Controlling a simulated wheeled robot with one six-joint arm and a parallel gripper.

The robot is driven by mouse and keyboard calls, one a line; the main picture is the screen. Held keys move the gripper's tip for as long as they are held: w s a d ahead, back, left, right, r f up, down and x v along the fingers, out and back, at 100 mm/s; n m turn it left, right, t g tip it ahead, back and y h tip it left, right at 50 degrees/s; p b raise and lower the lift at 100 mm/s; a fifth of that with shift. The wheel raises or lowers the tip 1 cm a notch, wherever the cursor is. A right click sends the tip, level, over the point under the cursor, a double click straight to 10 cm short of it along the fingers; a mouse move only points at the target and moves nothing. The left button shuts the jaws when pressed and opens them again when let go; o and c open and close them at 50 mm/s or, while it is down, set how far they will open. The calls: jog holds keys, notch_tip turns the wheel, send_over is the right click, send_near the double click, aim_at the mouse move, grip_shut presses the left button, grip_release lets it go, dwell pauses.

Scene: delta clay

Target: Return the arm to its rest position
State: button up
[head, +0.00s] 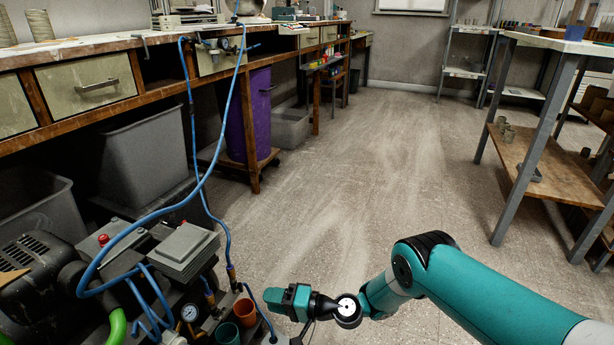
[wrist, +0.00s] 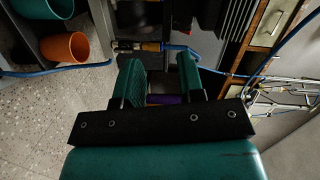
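My arm (head: 490,290) is teal and reaches in from the lower right, low over the floor. My gripper (head: 280,299) points left, close to the compressor and pots at the lower left. In the wrist view my gripper (wrist: 160,70) has its two teal fingers apart, with a clear gap between them. I see nothing held; a dark background and a small purple patch show through the gap. Whether the fingers touch anything beside them is unclear in the head view.
A compressor (head: 185,250) with blue hoses stands at the lower left. An orange pot (head: 245,311) and a teal pot (head: 227,334) sit close to my gripper. A workbench (head: 140,57) runs along the left, shelving (head: 545,165) on the right. The middle floor (head: 360,170) is clear.

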notch_tip(320, 180, up, 18)
jog(key=w+n+g+h, duration=0.2)
jog(key=n+g+h, duration=0.1)
jog(key=n, duration=0.2)
jog(key=s+d+r+n+h, duration=0.25)
jog(key=s+d+r, duration=0.25)
jog(key=r, duration=0.6)
jog(key=s+d+r+g+h, duration=0.1)
jog(key=s+d+r+h, duration=0.25)
jog(key=s+d, duration=0.7)
jog(key=s+d+r+h, duration=0.3)
jog(key=s+d+r, duration=0.35)
jog(key=s, duration=0.65)
notch_tip(320, 180, up, 37)
jog(key=d+p, duration=0.1)
jog(key=p, duration=3.7)
jog(key=shift+f, duration=0.15)
jog(key=shift+d+f, duration=0.1)
